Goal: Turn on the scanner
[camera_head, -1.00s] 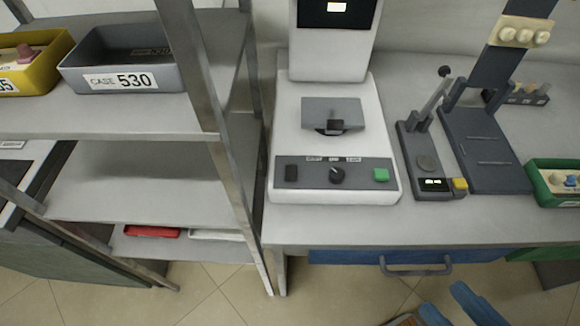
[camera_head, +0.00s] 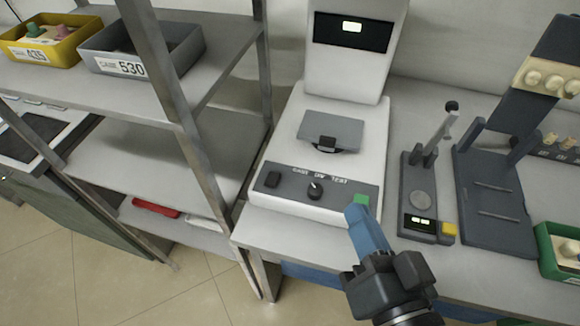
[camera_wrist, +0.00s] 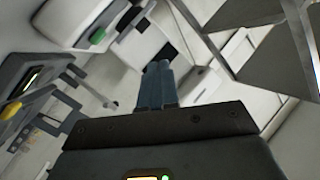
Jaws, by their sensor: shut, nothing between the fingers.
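The scanner appears to be the white machine (camera_head: 372,160) on the bench, with a lit display (camera_head: 352,27) and a grey tray at its middle. Its dark front panel carries a black rocker switch (camera_head: 272,180) at left, a round knob (camera_head: 315,190) in the middle and a green button (camera_head: 361,200) at right. In the wrist view the green button (camera_wrist: 98,36) is at upper left. My gripper (camera_head: 357,213) has its blue fingers shut and empty, its tips close to the green button in the head view. Whether they touch it I cannot tell. Its fingers also show in the wrist view (camera_wrist: 157,68).
A dark instrument (camera_head: 418,185) with a yellow button and a larger dark stand (camera_head: 492,190) are right of the scanner. A green bin (camera_head: 555,262) is at far right. A metal shelf (camera_head: 160,150) with a grey bin (camera_head: 140,72) and yellow bin (camera_head: 48,58) stands at left.

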